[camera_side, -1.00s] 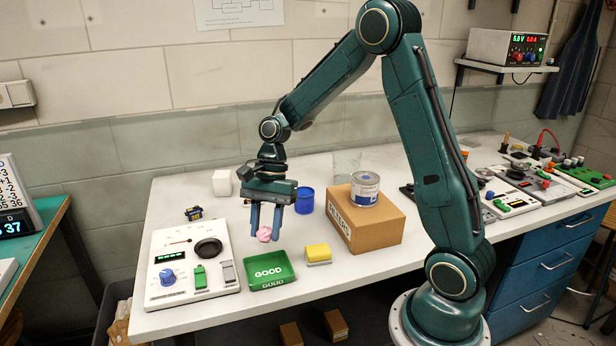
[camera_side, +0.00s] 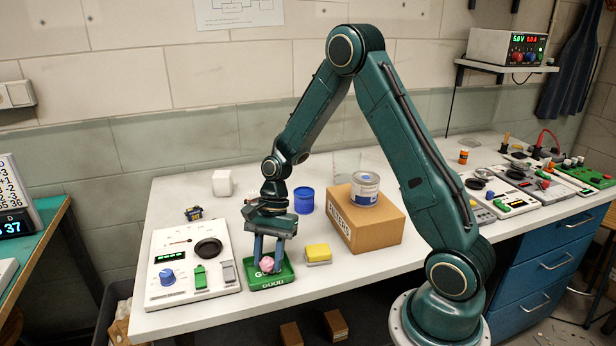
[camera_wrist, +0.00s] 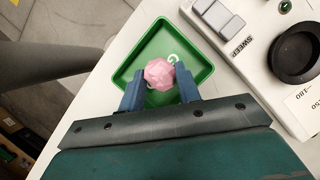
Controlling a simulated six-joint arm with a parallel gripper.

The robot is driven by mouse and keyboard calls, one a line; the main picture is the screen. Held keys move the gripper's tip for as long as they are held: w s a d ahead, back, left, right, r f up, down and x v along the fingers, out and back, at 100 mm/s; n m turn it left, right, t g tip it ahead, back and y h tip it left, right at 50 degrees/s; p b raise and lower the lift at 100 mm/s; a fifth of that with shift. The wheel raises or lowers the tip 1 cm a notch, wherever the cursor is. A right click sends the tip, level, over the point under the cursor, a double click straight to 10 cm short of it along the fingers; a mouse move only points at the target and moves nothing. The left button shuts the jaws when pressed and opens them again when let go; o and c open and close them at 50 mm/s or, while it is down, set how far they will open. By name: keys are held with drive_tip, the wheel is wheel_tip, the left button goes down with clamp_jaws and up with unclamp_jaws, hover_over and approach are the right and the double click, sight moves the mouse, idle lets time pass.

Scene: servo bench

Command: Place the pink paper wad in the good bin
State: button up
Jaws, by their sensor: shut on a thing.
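The pink paper wad (camera_side: 266,264) is a crumpled, faceted ball. My gripper (camera_side: 267,266) is shut on it, with one blue finger on each side; the hold also shows in the wrist view, where the wad (camera_wrist: 159,73) sits between the fingertips (camera_wrist: 160,80). The good bin (camera_side: 286,277) is a shallow green tray with white lettering near the table's front edge. The wad and fingertips are over the bin, within its outline in the wrist view (camera_wrist: 201,74). I cannot tell whether the wad touches the bin's floor. The wad and fingers hide part of the lettering.
A white control panel (camera_side: 170,293) with a blue knob and black dial stands left of the bin. A yellow-topped block (camera_side: 318,253) lies close on its right. A blue cup (camera_side: 304,200) and a cardboard box (camera_side: 375,228) with a can (camera_side: 365,188) stand behind.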

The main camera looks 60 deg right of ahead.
drive_tip(key=shift+f, duration=0.25)
drive_tip(key=shift+f, duration=0.15)
drive_tip(key=o, duration=0.9)
drive_tip(key=shift+r, duration=0.2)
drive_tip(key=v, duration=1.2)
drive_tip(key=shift+a+r, duration=0.1)
